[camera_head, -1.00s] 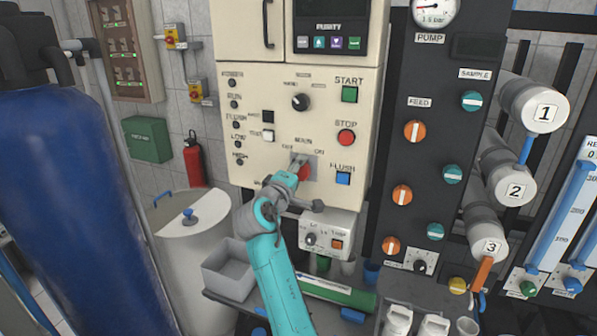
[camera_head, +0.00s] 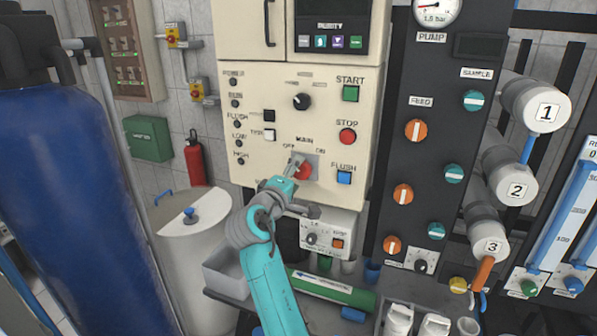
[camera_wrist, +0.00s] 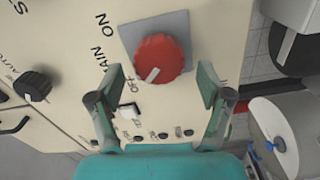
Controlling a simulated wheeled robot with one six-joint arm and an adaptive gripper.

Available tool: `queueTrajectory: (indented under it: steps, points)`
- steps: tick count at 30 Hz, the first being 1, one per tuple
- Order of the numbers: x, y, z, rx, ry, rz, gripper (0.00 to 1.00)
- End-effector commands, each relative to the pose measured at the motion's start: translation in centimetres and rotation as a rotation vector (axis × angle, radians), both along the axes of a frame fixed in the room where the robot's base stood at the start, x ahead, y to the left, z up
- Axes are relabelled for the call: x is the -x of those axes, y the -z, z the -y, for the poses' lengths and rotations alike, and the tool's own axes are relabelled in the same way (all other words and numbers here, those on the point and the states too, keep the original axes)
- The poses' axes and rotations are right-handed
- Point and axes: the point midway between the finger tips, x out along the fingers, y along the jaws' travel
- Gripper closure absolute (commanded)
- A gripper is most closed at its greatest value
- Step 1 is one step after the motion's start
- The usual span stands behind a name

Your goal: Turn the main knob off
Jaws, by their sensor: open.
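The main knob (camera_head: 304,171) is a round red knob on a grey square plate, low on the cream panel. In the wrist view the red knob (camera_wrist: 157,58) shows whole, and its white mark points down-left, toward the partly hidden OFF label (camera_wrist: 131,84). The ON label (camera_wrist: 104,19) is at the upper left there. My gripper (camera_head: 294,167) is just left of the knob in the head view. In the wrist view my gripper (camera_wrist: 160,83) is open and empty, with fingers spread to either side and the knob just beyond the tips. No finger visibly grips it.
A black selector knob (camera_head: 302,102), the green start button (camera_head: 350,93), red stop button (camera_head: 347,136) and blue flush button (camera_head: 344,177) share the panel. A small control box (camera_head: 328,236) sits below. A blue tank (camera_head: 60,200) stands at the left.

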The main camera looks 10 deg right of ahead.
Motion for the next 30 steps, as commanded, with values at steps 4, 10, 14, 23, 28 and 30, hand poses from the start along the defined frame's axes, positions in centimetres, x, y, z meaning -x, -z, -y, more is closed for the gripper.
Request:
queueTrajectory:
  steps: [4, 10, 14, 23, 28, 30]
  points:
    - [2.6, 0.0, -2.0, 0.000, -0.003, 0.002, 0.22]
    - [5.5, 0.0, -4.1, -0.001, -0.002, 0.001, 0.22]
    - [6.7, 0.0, -5.0, 0.000, -0.003, 0.000, 0.22]
    - [7.4, 0.0, -5.4, 0.001, 0.000, 0.001, 0.22]
    - [7.4, 0.0, -5.4, 0.000, 0.000, 0.000, 0.22]
    - [7.5, 0.4, -5.3, 0.000, -0.004, -0.002, 0.22]
